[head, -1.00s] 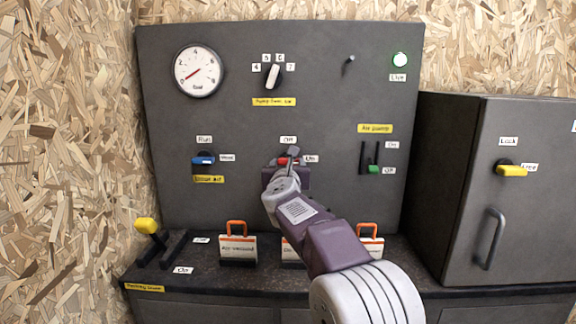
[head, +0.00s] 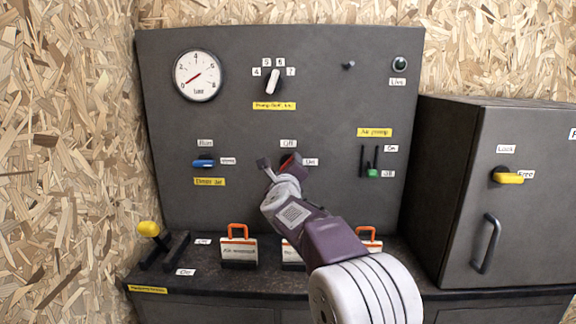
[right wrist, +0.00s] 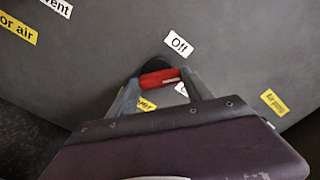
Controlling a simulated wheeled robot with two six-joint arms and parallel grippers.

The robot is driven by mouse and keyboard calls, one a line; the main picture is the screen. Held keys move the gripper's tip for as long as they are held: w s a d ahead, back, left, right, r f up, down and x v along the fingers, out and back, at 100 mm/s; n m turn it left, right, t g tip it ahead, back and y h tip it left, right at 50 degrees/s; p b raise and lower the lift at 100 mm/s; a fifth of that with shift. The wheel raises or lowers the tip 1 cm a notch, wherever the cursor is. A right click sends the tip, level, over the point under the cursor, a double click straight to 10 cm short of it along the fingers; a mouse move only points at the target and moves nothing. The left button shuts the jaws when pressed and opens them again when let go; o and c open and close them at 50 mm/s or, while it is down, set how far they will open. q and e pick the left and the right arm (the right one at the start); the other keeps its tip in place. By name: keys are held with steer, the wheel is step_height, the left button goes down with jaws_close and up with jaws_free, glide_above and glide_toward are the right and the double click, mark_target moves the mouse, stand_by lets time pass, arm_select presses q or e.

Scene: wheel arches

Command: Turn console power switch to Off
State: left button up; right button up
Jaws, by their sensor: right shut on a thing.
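The red power switch handle (head: 287,160) is on the upright grey console panel (head: 330,125), below the "Off" label (head: 288,143) and left of the "On" label (head: 310,162). My right gripper (head: 276,164) is at the switch, shut on the handle and rolled to a tilt. In the right wrist view the red handle (right wrist: 160,78) lies between the two fingers of the gripper (right wrist: 160,88), with the "Off" label (right wrist: 179,45) just above it. The gripper partly hides the handle in the head view. My left gripper is not in view.
The round "Live" lamp (head: 400,63) at upper right is dark. A blue handle (head: 204,163) sits left of the switch, a green slider (head: 372,173) right. Tags with orange handles (head: 238,250) stand on the ledge below. A grey cabinet (head: 455,190) juts out at right.

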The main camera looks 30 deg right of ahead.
steer(key=shift+n+p, duration=1.7)
steer(key=shift+n, duration=2.4)
steer(key=o, duration=1.4)
steer(key=shift+c, duration=0.2)
steer(key=shift+a, duration=0.1)
steer(key=v, duration=0.9)
steer(key=shift+p, duration=0.35)
